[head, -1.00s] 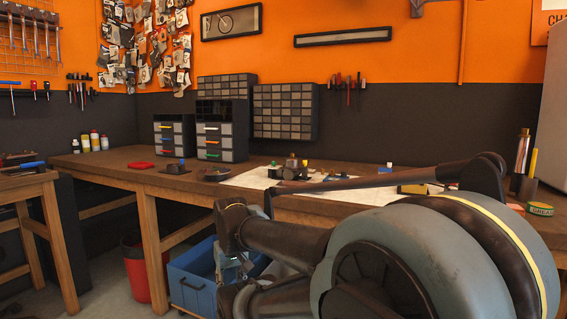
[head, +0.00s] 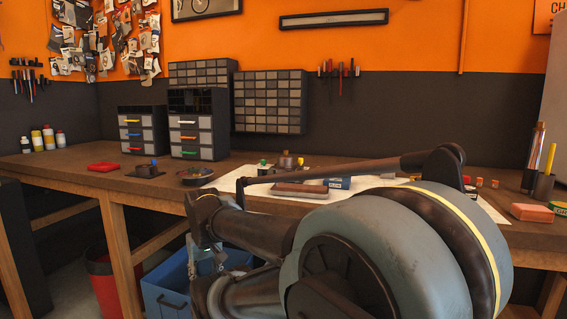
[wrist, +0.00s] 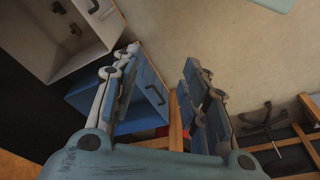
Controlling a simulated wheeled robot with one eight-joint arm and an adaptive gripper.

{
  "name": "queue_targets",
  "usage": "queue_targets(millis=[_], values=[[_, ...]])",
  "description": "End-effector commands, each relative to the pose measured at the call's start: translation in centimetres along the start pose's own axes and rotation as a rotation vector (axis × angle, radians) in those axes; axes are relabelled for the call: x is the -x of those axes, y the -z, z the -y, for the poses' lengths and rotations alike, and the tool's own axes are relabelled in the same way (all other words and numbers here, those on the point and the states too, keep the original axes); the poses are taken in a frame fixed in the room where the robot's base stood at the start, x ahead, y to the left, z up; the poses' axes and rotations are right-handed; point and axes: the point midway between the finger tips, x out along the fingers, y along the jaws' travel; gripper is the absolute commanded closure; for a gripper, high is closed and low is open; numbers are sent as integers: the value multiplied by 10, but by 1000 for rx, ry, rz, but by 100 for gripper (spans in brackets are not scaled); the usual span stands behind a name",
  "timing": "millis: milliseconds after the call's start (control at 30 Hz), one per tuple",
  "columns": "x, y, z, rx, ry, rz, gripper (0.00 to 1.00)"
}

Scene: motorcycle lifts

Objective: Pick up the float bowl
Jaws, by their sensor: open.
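I cannot tell for sure which part is the float bowl. A small dark metallic part (head: 287,160) stands at the back of the white sheet on the workbench, partly hidden behind my arm. My gripper (wrist: 160,62) is open and empty in the wrist view, with its fingers spread above the floor and the blue bin (wrist: 150,85). In the head view my gripper (head: 205,262) hangs in front of the bench, below its top and near the blue bin; its fingertips are hard to make out there. It is well away from the parts on the bench.
The wooden workbench (head: 70,178) runs along the wall. On it are a red tray (head: 104,166), a round dark dish (head: 195,176), drawer cabinets (head: 198,135) and a red box (head: 532,212). A red bucket (head: 103,280) stands beneath it.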

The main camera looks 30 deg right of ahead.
Motion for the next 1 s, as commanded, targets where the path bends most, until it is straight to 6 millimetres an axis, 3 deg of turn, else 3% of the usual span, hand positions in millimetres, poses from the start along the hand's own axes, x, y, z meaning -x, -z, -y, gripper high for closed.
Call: queue_targets(millis=[67, 167, 467, 767, 1000], values=[[10, -3, -2, -21, -2, -6, 38], [29, 14, -7, -88, -6, 0, 38], [133, 106, -53, -511, -37, 33, 38], [229, 194, -129, -976, -75, 63, 38], [295, 248, -207, -1347, -109, 82, 38]])
